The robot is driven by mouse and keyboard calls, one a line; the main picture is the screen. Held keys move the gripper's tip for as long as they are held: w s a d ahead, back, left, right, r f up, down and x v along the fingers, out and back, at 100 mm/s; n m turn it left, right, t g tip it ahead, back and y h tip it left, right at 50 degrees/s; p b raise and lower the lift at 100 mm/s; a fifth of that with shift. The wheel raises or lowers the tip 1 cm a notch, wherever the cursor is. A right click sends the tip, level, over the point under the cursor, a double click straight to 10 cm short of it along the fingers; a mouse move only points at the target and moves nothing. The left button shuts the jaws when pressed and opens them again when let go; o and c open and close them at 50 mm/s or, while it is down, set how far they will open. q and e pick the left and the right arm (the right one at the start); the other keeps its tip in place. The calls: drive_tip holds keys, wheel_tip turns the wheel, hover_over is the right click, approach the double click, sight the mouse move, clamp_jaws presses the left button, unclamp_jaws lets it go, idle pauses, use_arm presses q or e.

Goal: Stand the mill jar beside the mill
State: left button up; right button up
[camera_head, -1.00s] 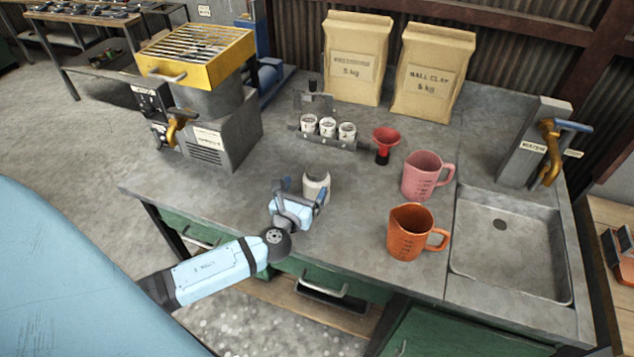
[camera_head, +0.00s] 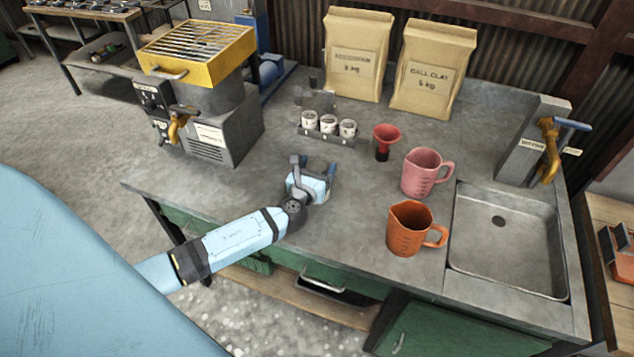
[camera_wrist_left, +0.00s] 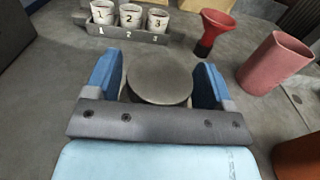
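The mill jar stands upright on the workbench; in the left wrist view its round grey top (camera_wrist_left: 160,79) lies between my two blue fingers. In the head view my left gripper (camera_head: 313,176) hides the jar. The left gripper, also in the left wrist view (camera_wrist_left: 160,82), is open around the jar, with narrow gaps at its sides. A grey machine with a yellow grated top (camera_head: 197,50) stands at the bench's left, and a blue machine (camera_head: 272,72) sits behind it. I cannot tell from labels which is the mill. My right gripper is not in view.
Numbered cups in a rack (camera_head: 328,137), a red funnel (camera_head: 386,138), a pink jug (camera_head: 423,172) and an orange jug (camera_head: 409,228) stand nearby. Two paper bags (camera_head: 357,55) are behind. A sink (camera_head: 510,240) is at right. The bench left of my gripper is clear.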

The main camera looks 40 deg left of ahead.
use_arm(q)
clamp_jaws()
drive_tip(key=shift+r, duration=0.15)
